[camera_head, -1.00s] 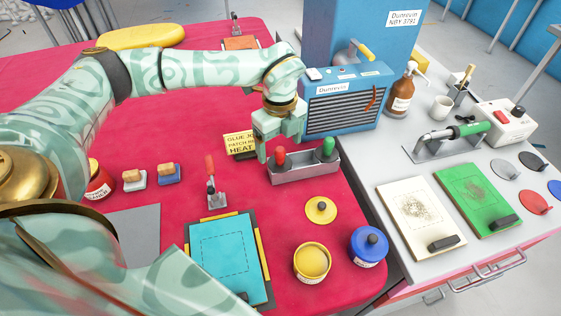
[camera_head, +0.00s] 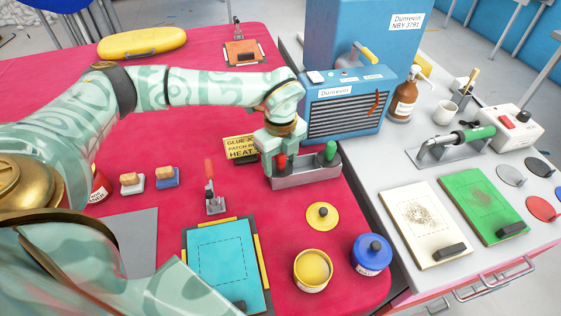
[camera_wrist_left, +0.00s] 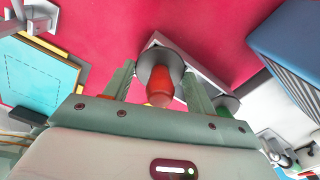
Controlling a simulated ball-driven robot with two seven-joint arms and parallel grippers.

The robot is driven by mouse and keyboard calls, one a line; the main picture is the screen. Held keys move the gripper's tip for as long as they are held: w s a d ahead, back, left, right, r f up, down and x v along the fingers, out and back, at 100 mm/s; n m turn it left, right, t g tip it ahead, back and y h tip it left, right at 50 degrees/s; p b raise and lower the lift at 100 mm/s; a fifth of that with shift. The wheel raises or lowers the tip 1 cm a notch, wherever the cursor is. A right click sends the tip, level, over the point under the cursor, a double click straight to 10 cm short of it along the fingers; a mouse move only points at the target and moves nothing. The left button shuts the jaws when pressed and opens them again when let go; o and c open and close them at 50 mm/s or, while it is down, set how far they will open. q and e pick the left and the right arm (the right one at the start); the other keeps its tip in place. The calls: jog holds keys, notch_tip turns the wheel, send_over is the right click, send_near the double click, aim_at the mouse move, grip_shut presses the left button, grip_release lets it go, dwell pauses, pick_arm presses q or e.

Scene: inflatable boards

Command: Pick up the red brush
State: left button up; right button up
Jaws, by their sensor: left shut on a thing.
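The red brush (camera_head: 280,163) stands upright in the grey metal holder (camera_head: 308,178) on the red table; its red handle (camera_wrist_left: 160,86) also shows in the left wrist view. My left gripper (camera_head: 279,157) is lowered over the holder's left end and is shut on the red brush, with one finger on either side of the handle. The brush's lower end is hidden in the holder. A green-handled brush (camera_head: 330,151) stands at the holder's right end. My right gripper is not in view.
A blue heater box (camera_head: 345,110) stands close behind the holder. A yellow sign (camera_head: 240,148) is to its left. A yellow lid (camera_head: 322,216), an open yellow pot (camera_head: 312,270) and a blue pot (camera_head: 371,254) stand in front. Red tabletop around the lid is clear.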

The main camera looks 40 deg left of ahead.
pick_arm(q)
jog(key=r, duration=0.1)
jog(key=r+p, duration=0.1)
jog(key=r, duration=0.2)
jog(key=shift+s+r+p, duration=0.15)
jog(key=shift+s+p, duration=0.15)
jog(key=shift+p, duration=0.1)
jog(key=s+d+r+p, duration=0.3)
jog(key=s+r, duration=0.5)
jog(key=s, duration=0.5)
jog(key=shift+r, duration=0.35)
jog(key=shift+o, duration=1)
jog(key=shift+c, duration=0.4)
